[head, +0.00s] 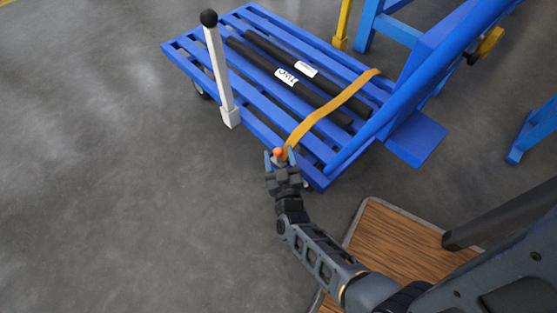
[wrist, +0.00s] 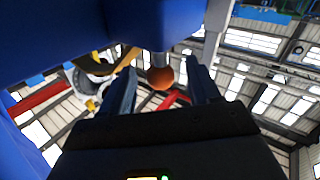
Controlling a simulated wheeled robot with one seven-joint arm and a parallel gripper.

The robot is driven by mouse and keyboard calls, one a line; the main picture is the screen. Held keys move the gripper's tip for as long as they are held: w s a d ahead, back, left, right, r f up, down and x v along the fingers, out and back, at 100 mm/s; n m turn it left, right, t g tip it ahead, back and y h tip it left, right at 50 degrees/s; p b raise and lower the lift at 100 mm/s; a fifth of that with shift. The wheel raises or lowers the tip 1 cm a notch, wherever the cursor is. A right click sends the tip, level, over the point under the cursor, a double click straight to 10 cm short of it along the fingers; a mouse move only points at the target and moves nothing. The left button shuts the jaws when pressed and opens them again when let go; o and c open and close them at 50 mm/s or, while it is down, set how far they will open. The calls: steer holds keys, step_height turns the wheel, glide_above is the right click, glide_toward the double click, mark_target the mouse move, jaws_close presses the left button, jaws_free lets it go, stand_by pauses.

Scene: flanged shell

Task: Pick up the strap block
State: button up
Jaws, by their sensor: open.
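A small orange ball (head: 278,152) shows at the near end of the yellow strap (head: 331,108), by the edge of the blue slatted cart. I cannot clearly tell the strap block's body from its surroundings; my gripper partly covers this spot. My gripper (head: 278,159) is open, with one finger on each side of the ball. In the wrist view the orange ball (wrist: 160,78) sits on a grey stem between the two spread fingers (wrist: 159,85), with gaps on both sides.
The blue cart (head: 183,59) carries two black tubes (head: 282,74) under the strap. A white post (head: 218,70) with a black knob rises from its near edge. A wooden platform (head: 395,250) lies at lower right. Floor at left is clear.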

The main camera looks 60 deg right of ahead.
steer(key=shift+x, duration=0.85)
steer(key=shift+r, duration=0.1)
jaws_close()
